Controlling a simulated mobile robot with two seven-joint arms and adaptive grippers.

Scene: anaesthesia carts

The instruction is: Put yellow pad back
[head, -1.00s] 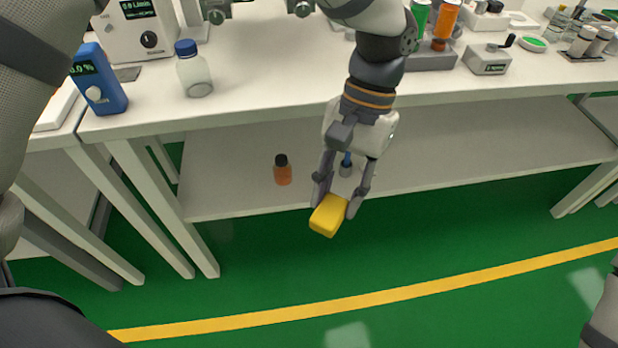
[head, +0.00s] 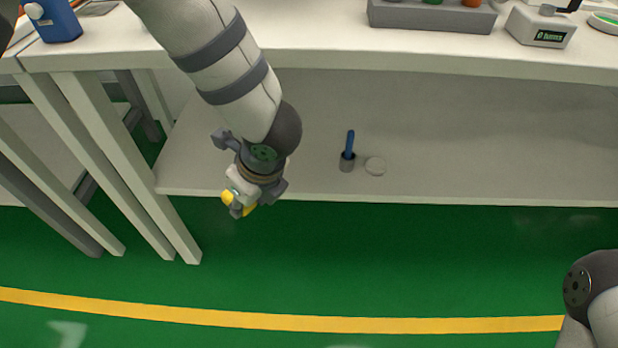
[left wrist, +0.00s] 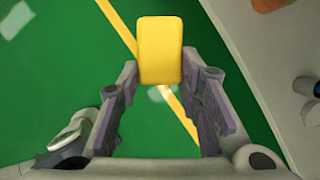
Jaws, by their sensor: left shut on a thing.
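The yellow pad (head: 228,198) is held in my left gripper (head: 240,207), below the front edge of the lower shelf in the head view. The gripper hides most of the pad there. The left wrist view shows the yellow pad (left wrist: 160,50) whole, a rounded block between the tips of the two fingers of my left gripper (left wrist: 158,74). Green floor lies beyond it. My right gripper is not in view.
Table legs (head: 120,170) stand left of my left gripper. The green floor (head: 400,250) in front is clear.

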